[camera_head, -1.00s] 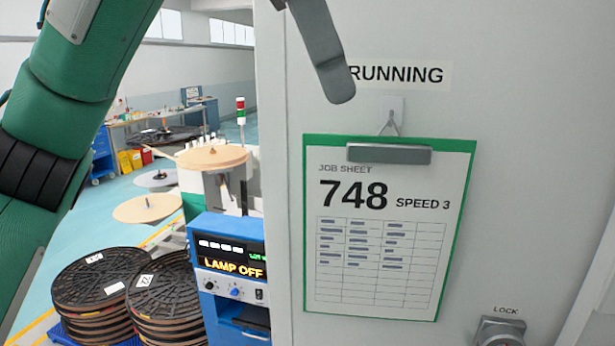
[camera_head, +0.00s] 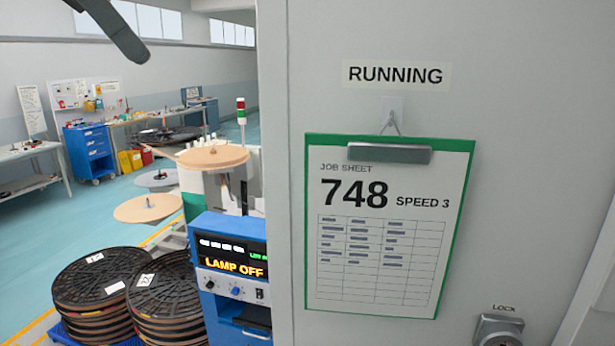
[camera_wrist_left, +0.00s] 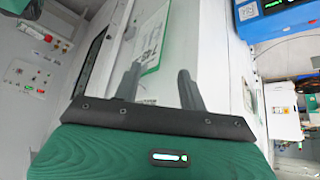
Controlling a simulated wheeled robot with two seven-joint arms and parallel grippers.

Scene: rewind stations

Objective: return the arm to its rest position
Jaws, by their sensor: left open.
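My left gripper (camera_wrist_left: 158,90) shows in the left wrist view with its two dark fingers spread apart and nothing between them. Beyond the fingers are a pale cabinet side and the green-edged job sheet board (camera_wrist_left: 152,40). In the head view only one dark finger (camera_head: 112,30) of this gripper shows, at the top left edge. It is clear of the cabinet (camera_head: 540,150). The job sheet board (camera_head: 390,290) hangs from a hook and reads 748, SPEED 3. My right gripper is not in view.
A blue control box (camera_head: 228,227) reading LAMP OFF stands left of the cabinet. Stacked black reels (camera_head: 95,280) are at the lower left. A blue tool cart (camera_head: 88,152) and a workbench (camera_head: 30,152) stand farther back. A lock (camera_head: 498,332) is at the lower right.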

